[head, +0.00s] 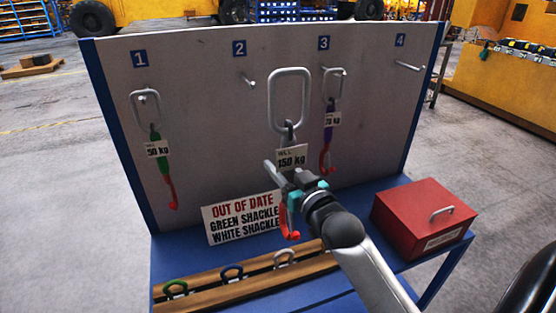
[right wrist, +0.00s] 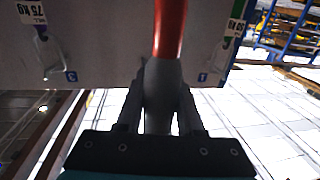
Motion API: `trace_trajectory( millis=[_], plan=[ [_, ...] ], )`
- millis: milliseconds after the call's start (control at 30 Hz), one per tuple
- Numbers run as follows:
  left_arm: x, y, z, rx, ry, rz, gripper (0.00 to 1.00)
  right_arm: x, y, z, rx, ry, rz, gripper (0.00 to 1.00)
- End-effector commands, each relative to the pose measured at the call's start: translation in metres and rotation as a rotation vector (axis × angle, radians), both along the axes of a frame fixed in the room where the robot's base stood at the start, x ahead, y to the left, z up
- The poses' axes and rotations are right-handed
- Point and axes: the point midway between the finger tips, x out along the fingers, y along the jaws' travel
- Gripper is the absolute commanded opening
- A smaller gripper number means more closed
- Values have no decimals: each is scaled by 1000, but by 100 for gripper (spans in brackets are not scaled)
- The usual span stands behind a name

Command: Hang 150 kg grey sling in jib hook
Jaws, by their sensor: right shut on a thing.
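The 150 kg grey sling (head: 289,132) shows in the head view in front of the board, between pegs 2 and 3. Its big steel ring (head: 271,98) stands upright at the top, its white 150 kg tag (head: 291,159) is below, and its red hook (head: 285,220) hangs at the bottom. My right gripper (head: 285,180) is shut on the sling below the tag. In the right wrist view the fingers close on the grey body (right wrist: 160,92), with the red part (right wrist: 170,30) beyond. The jib hook is not in view. My left gripper is not in view.
The 50 kg green sling (head: 155,150) hangs on peg 1 and the 75 kg purple sling (head: 328,133) on peg 3. Pegs 2 (head: 248,80) and 4 (head: 408,66) are bare. An out-of-date sign (head: 243,218), a shackle rack (head: 240,282) and a red box (head: 422,218) are on the blue bench.

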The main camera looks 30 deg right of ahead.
Motion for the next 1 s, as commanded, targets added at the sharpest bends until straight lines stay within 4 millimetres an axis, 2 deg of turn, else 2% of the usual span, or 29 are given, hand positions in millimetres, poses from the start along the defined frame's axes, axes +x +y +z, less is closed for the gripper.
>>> trace_trajectory(
  millis=[33, 1000],
  plan=[
    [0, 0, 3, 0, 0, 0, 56, -3, 1, 5, -2, -11, 0, 0],
    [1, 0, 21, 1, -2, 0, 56, -45, 11, 5, -1, -12, 0, 0]
  ],
)
